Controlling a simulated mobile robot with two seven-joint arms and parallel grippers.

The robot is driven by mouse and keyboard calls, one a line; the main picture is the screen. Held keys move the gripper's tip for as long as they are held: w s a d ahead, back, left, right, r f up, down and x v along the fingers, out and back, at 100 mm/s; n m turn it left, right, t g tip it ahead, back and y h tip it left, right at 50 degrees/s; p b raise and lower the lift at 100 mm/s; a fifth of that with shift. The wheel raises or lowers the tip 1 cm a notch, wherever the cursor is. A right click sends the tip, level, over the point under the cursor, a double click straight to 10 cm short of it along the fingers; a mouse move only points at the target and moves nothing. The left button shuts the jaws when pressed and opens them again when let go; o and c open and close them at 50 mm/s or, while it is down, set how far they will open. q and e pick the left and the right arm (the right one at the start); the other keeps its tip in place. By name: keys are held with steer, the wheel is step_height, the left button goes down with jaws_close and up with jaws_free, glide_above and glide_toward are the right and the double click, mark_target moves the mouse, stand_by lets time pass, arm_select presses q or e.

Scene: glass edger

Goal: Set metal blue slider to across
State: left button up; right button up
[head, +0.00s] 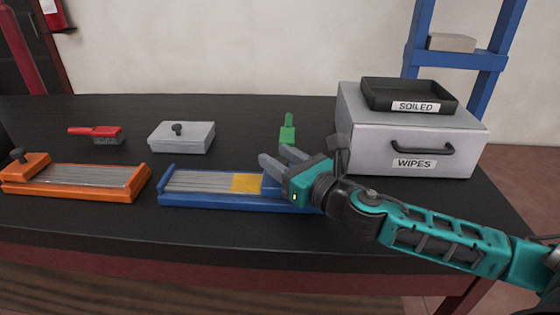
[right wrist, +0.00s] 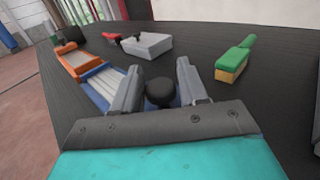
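The blue slider unit (head: 180,200) lies on the dark table, a long blue frame with a ribbed grey bed and a yellow patch (head: 246,183). Its right end is hidden behind my right gripper (head: 277,161) in the head view. In the right wrist view, a round black knob (right wrist: 160,92) is between the two fingers of my right gripper (right wrist: 159,72). The fingers are apart, with a gap visible on both sides of the knob. The blue unit's bed (right wrist: 108,84) runs away toward the upper left there. My left gripper is not in view.
An orange slider unit (head: 95,180) with a knob at its left end lies to the left. Behind are a red brush (head: 98,132), a grey lidded box (head: 182,139) and a green-handled tool (head: 288,131). The grey WIPES box (head: 365,135) bears a black SOILED tray (head: 450,101).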

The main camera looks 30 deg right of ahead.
mark_target(286, 165)
steer(key=shift+o, duration=0.9)
steer(key=shift+f, duration=0.1)
steer(key=shift+s, duration=0.15)
steer(key=shift+s+f, duration=0.1)
steer(key=shift+s, duration=0.15)
steer(key=s, duration=0.2)
steer(key=s+d+b, duration=0.1)
steer(key=s, duration=0.2)
steer(key=shift+s, duration=0.15)
steer(key=shift+s+d+b, duration=0.1)
steer(key=shift+s+d, duration=0.15)
steer(key=shift+s, duration=0.85)
steer(key=shift+s+d+b, duration=0.1)
steer(key=shift+s+d, duration=0.1)
steer(key=shift+s, duration=0.95)
steer(key=shift+s+d+b, duration=0.1)
steer(key=shift+s+d, duration=0.15)
steer(key=shift+s, duration=0.85)
steer(key=shift+o, duration=0.2)
steer(key=shift+s, duration=0.1)
